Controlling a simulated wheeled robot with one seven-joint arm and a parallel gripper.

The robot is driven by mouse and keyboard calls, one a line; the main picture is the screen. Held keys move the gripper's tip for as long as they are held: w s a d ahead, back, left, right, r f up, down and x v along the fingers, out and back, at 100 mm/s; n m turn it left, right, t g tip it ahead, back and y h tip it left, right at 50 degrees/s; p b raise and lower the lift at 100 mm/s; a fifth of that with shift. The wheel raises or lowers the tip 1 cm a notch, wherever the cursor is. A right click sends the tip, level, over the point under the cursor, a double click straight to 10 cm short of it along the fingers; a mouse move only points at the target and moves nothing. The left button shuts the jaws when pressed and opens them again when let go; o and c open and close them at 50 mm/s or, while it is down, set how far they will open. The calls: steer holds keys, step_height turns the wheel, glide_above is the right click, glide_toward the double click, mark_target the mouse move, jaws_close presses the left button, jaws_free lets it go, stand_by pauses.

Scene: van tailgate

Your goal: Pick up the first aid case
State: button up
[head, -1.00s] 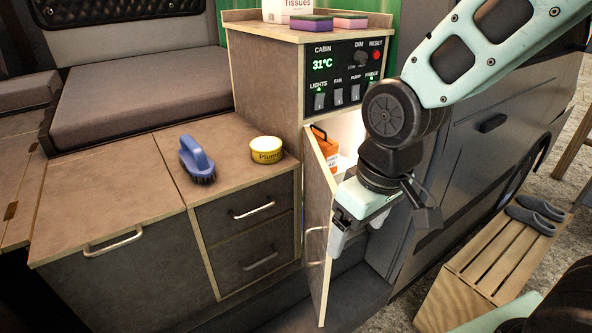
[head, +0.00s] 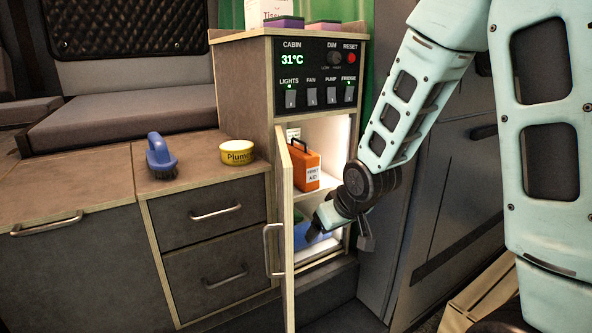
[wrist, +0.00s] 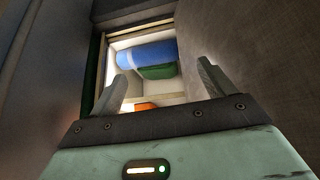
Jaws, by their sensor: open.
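The first aid case (head: 307,169) is an orange box with a dark handle and a white label. It stands upright on the upper shelf of the lit cupboard. Part of it shows as an orange patch in the wrist view (wrist: 143,107). My gripper (head: 312,226) is at the cupboard opening, lower than the case and apart from it. In the wrist view its two fingers (wrist: 163,85) are spread with nothing between them.
The cupboard door (head: 285,235) stands open just left of my gripper. A blue roll (wrist: 146,54) and a green item (wrist: 157,71) lie in the lower compartment. A brush (head: 160,156) and a yellow tin (head: 237,152) are on the counter.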

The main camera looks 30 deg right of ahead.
steer(key=w+d+t, duration=0.5)
steer(key=w+d, duration=0.1)
steer(key=w, duration=0.2)
steer(key=t+y, duration=0.1)
steer(key=t, duration=0.5)
glide_toward(314, 175)
steer(key=w+p, duration=0.1)
steer(key=w, duration=0.9)
steer(key=shift+a+f+p, duration=0.1)
steer(key=shift+p, duration=0.25)
steer(key=shift+w+a+r+p, duration=0.15)
steer(key=shift+w+p, duration=0.2)
steer(key=shift+w, duration=0.95)
steer(key=shift+w+a+r+p, duration=0.1)
steer(key=shift+w+p, duration=0.2)
steer(key=shift+w, duration=1)
steer(key=c, duration=1.2)
steer(key=shift+c, duration=0.9)
steer(key=shift+r, duration=0.15)
